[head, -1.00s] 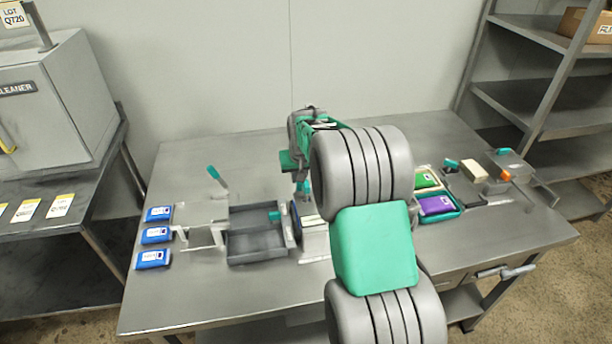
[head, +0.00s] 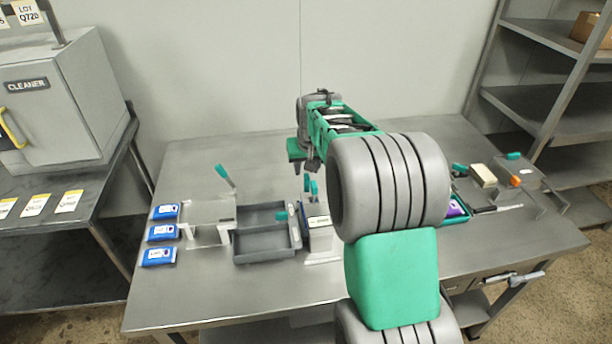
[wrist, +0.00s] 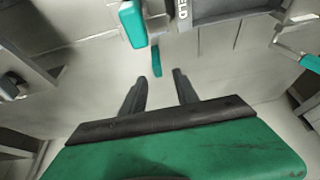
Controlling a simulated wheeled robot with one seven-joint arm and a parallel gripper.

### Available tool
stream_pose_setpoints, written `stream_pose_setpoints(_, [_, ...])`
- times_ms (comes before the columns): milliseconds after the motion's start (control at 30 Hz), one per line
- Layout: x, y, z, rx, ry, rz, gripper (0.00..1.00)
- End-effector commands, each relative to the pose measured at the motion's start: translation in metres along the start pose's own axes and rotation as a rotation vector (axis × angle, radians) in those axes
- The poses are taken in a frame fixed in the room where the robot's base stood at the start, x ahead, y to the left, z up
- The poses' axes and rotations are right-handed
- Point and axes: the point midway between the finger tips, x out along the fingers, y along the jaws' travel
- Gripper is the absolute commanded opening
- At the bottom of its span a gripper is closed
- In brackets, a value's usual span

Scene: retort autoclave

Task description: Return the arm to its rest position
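My arm rises at the right of centre in the head view and reaches over the metal table (head: 300,306). My gripper hangs above the table's back middle in the head view. In the wrist view my gripper (wrist: 158,84) has its two dark fingers apart with nothing between them. It is clear of the fixtures below. A small green-handled part (wrist: 156,62) shows beyond the fingertips. My own arm hides part of the table's middle and right.
A cleaner cabinet (head: 55,115) stands at left and shelving (head: 560,80) at right. The table's front strip is clear.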

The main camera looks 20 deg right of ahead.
Motion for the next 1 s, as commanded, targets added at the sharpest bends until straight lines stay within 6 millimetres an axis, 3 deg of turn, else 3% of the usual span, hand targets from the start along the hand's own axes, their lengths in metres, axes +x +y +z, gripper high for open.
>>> stream_pose_setpoints(133, [-0.015, 0.0, 0.0, 0.0, 0.0, 0.0, 0.36])
stream_pose_setpoints(567, [-0.021, 0.0, -0.002, 0.0, -0.001, 0.0, 0.36])
stream_pose_setpoints(833, [-0.068, 0.0, -0.021, 0.0, -0.001, 0.0, 0.36])
stream_pose_setpoints(1000, [-0.085, 0.0, -0.028, 0.0, -0.001, 0.0, 0.36])
